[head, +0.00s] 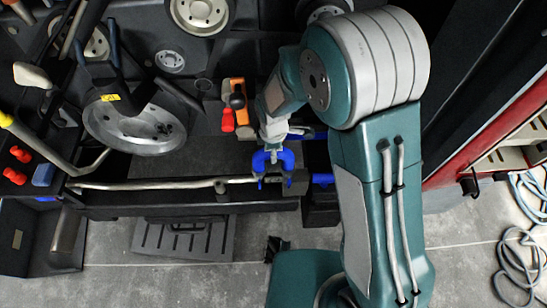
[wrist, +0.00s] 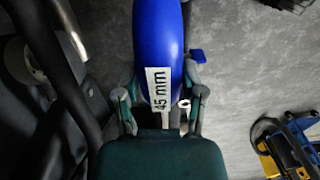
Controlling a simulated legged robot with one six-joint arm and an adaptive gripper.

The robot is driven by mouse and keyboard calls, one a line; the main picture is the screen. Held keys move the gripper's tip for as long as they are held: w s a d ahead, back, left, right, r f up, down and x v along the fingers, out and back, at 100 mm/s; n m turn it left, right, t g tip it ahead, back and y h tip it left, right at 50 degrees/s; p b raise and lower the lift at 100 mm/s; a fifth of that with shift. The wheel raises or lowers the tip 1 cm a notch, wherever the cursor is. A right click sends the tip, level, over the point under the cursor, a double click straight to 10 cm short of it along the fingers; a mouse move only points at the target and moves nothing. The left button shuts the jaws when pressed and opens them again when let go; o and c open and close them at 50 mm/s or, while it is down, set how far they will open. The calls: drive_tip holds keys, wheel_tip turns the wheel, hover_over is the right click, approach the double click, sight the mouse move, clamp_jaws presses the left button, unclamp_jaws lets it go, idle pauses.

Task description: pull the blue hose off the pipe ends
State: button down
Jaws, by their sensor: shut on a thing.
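The blue hose (head: 261,161) is a short, arched piece in the head view, just above the right end of a silver pipe (head: 150,184). In the wrist view the blue hose (wrist: 158,40) runs up from between my fingers and bears a white "45 mm" label. My gripper (head: 272,146) reaches down onto the hose from above. In the wrist view my gripper (wrist: 160,112) has one finger on each side of the hose and is shut on it. My gripper partly hides the hose, and I cannot tell whether its ends still sit on the pipe ends.
A dark bench (head: 120,205) carries the pipe along its front edge. A silver wheel disc (head: 135,126) and red and orange parts (head: 235,105) lie behind it. A red cabinet (head: 480,125) stands at right. Grey floor (head: 350,245) lies in front, with loose pale-blue cable (head: 515,255) at far right.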

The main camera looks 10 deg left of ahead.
drive_tip(key=shift+r, duration=2.15)
